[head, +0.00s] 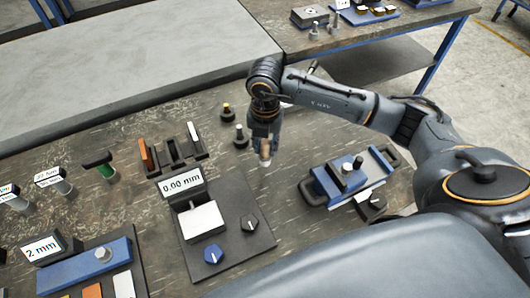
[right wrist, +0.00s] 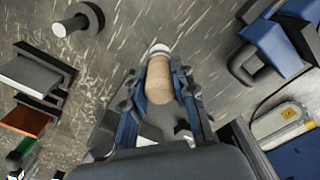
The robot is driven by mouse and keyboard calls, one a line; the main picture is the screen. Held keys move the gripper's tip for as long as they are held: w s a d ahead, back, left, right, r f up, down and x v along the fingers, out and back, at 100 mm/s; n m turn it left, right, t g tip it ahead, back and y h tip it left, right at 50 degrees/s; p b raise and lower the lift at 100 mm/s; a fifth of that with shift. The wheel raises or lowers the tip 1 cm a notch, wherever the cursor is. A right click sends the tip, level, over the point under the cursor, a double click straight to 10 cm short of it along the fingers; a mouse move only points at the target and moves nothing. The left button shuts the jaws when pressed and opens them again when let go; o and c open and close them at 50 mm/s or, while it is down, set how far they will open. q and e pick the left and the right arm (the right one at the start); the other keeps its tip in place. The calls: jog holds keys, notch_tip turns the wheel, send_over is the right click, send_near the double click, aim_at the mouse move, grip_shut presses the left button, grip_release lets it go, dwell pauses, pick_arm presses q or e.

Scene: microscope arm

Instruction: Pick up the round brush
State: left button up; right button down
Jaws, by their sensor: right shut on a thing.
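The round brush (head: 265,152) has a tan, wood-coloured body with a pale end. My right gripper (head: 265,138) points down and is shut on it, with the pale end hanging below the fingers. The right wrist view also shows the brush (right wrist: 160,82) between the two fingers of the right gripper (right wrist: 162,95), pale end outward. The fingers hide part of its body. The brush is over the bare bench, and I cannot tell how far it is from the surface. My left gripper is not in view.
Left of the gripper stand dark knobbed pegs (head: 240,135) and a black slotted rack (head: 175,153). A panel with a 0.00 mm display (head: 182,182) is in front. A blue-topped device with black handles (head: 345,178) stands at right. Bare bench (head: 290,140) lies between.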

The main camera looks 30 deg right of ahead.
jog(key=s+a+r+b, duration=0.2)
jog(key=s+r, duration=0.7)
jog(key=s, duration=0.4)
jog(key=shift+s+a+r+b, duration=0.15)
jog(key=shift+s+b, duration=0.1)
jog(key=shift+b, duration=0.05)
